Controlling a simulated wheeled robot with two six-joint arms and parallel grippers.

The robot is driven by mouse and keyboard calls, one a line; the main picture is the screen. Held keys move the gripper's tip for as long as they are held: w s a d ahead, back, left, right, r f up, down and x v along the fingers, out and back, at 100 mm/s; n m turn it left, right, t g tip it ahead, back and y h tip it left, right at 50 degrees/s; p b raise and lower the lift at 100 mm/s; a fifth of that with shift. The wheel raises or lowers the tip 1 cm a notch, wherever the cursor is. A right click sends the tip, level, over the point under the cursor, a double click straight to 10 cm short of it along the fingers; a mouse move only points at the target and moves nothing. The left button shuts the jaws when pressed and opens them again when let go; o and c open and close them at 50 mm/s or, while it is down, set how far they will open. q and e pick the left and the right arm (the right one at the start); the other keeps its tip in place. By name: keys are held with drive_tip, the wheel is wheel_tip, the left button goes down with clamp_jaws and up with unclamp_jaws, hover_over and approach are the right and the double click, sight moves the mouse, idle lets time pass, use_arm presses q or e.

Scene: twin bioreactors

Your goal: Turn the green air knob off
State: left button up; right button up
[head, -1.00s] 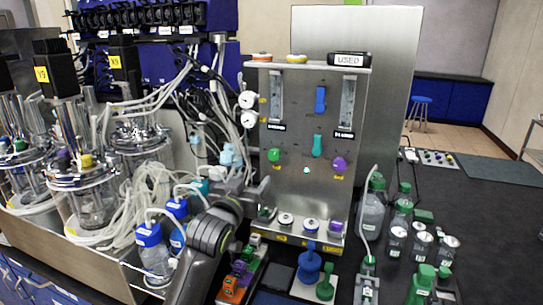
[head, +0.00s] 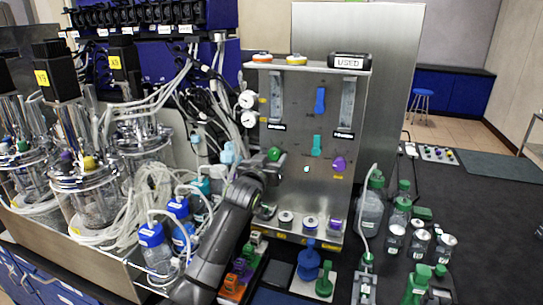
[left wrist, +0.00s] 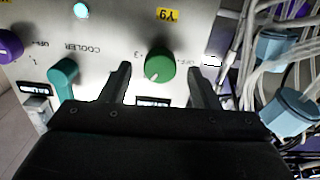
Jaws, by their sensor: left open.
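The green air knob (head: 274,154) is on the left side of the steel control panel (head: 300,190). In the left wrist view the round green knob (left wrist: 160,65) shows between the two fingertips, with a pale pointer mark on its face and a "3" and "OFF" printed beside it. My left gripper (left wrist: 160,72) is open, with one dark finger on each side of the knob and gaps between. In the head view the left gripper (head: 266,168) is right at the knob and covers its lower part. My right gripper is not in view.
A teal lever (left wrist: 63,78) labelled cooler and a purple knob (left wrist: 9,45) are beside it on the panel. Pale blue clamps (left wrist: 290,108) and tubes crowd the other side. Bottles (head: 370,210) and jars stand at the panel's right. Glass reactors (head: 90,190) stand at left.

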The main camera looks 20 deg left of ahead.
use_arm(q)
drive_tip(key=shift+w, duration=0.6)
drive_tip(key=c, duration=1)
